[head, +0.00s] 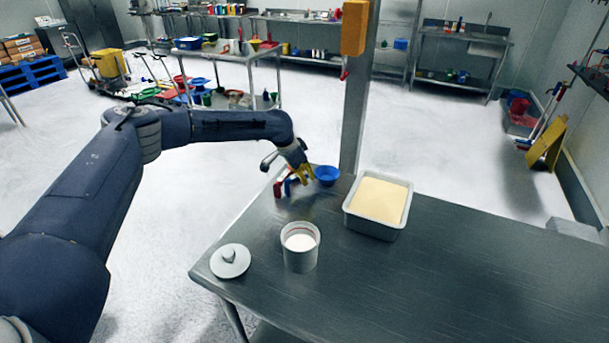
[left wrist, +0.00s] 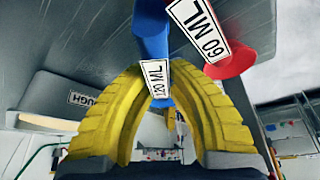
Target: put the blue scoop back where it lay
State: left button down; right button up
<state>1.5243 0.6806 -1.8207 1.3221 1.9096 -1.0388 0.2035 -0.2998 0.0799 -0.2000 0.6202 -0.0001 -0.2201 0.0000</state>
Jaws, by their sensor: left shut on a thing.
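My left gripper (head: 300,175), with yellow fingers, is at the far left edge of the steel table. In the left wrist view its curved fingers (left wrist: 165,85) close around the blue scoop (left wrist: 152,35), at a handle labelled 120 ML. I cannot tell whether the scoop touches the table. My right gripper is not in view.
A red scoop (left wrist: 230,60) labelled 60 ML lies close beside the blue one; it also shows in the head view (head: 278,189). A grey tub (head: 372,226) of pale powder, a white container (head: 300,256) and a round lid (head: 230,261) stand on the table (head: 450,280). A post (head: 356,110) rises behind.

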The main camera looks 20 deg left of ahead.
pick_arm(q)
jog(key=shift+f, duration=0.25)
jog(key=c, duration=1.3)
grip_release()
